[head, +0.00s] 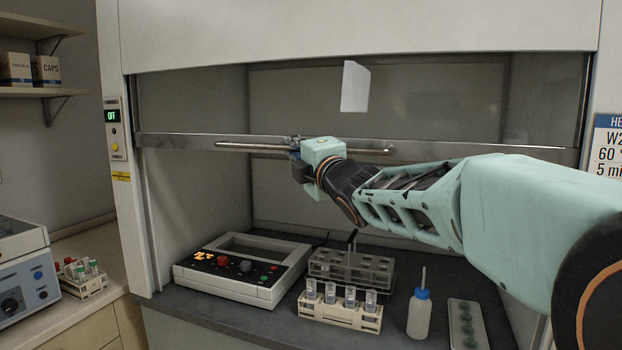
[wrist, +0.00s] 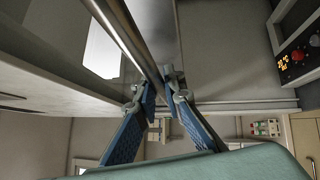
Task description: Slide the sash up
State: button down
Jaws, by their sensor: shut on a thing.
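The sash (head: 450,152) of the fume hood is a glass pane with a metal bottom rail, standing partly raised with an open gap below it. A long metal handle bar (head: 240,147) runs along the rail. My gripper (head: 297,155) is at the bar, a little left of its right end. In the wrist view the bar (wrist: 130,40) runs down between the two blue-padded fingers (wrist: 157,92), which are shut on it. The exact contact is partly hidden in the head view by my gripper's body.
Below the sash stand a heating device (head: 245,268), a grey tube rack (head: 350,268), a vial rack (head: 340,312), a blue-capped bottle (head: 420,314) and a tray of green items (head: 467,325). A control panel reading OFF (head: 114,128) is on the left post. A white sheet (head: 355,87) is on the glass.

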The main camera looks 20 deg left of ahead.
jog(key=p, duration=0.4)
send_near(293, 103)
jog(key=a, duration=0.1)
jog(key=w+a, duration=0.1)
jog(key=a, duration=0.1)
jog(key=a+r, duration=0.1)
jog(key=shift+w+a+r, duration=0.15)
jog(key=shift+w+a, duration=0.1)
jog(key=shift+w, duration=0.1)
jog(key=c, duration=2)
grip_release()
